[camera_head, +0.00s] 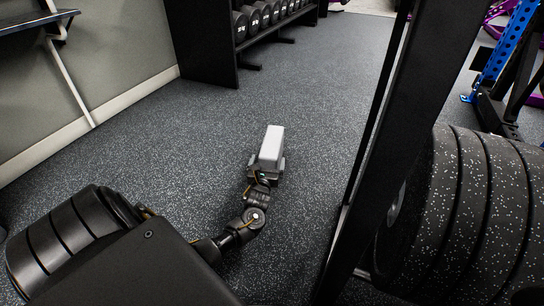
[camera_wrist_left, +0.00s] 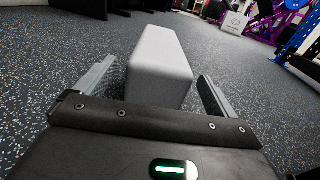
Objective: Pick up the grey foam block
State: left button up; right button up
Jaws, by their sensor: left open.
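The grey foam block (camera_head: 272,143) lies on the speckled dark floor near the middle of the head view, its long side pointing away from me. My left gripper (camera_head: 267,166) is at the block's near end. In the left wrist view the block (camera_wrist_left: 159,65) sits between the two spread fingers of the left gripper (camera_wrist_left: 153,88). Gaps show between the block and both fingers, so the gripper is open around its near part. The lower part of the block's near end is hidden by the gripper body in the head view. My right gripper is not in view.
A black rack post (camera_head: 395,130) and large weight plates (camera_head: 465,215) stand close on the right. A dumbbell rack (camera_head: 235,45) is at the back, and a wall with a white baseboard (camera_head: 90,122) runs along the left. The floor around the block is clear.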

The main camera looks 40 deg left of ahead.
pick_arm(q)
jog(key=b+x, duration=0.2)
jog(key=x, duration=0.1)
jog(key=shift+f, duration=0.25)
jog(key=shift+w+a+r+b, duration=0.2)
jog(key=shift+w+b, duration=0.05)
jog(key=shift+b, duration=0.05)
jog(key=c, duration=1.4)
